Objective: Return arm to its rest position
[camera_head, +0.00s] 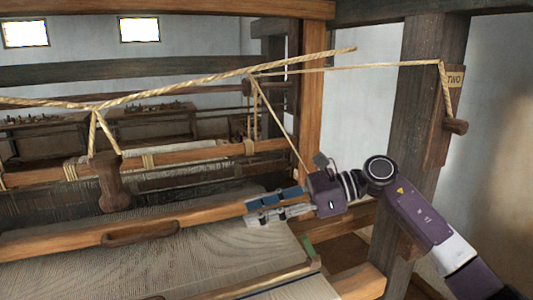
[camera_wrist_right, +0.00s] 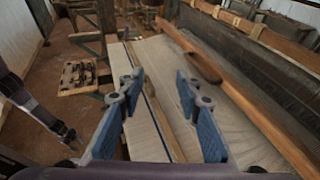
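My right arm comes in from the lower right in the head view. Its gripper (camera_head: 276,207) is over the right part of the loom, near the right end of the wooden beater beam (camera_head: 215,212). In the right wrist view the two blue-padded fingers of this gripper (camera_wrist_right: 160,78) stand apart with nothing between them, above the woven cloth (camera_wrist_right: 150,130). A purple arm link, apparently my left arm, shows at the left edge of the right wrist view. Its dark end (camera_wrist_right: 68,134) is too small to read.
A rope (camera_head: 350,65) runs to a wooden peg (camera_head: 456,126) on the right post, by a plate marked TWO (camera_head: 455,79). Another rope slants down behind my right gripper. A wooden handle (camera_head: 140,233) is on the beam. A wooden tray (camera_wrist_right: 78,76) stands at left.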

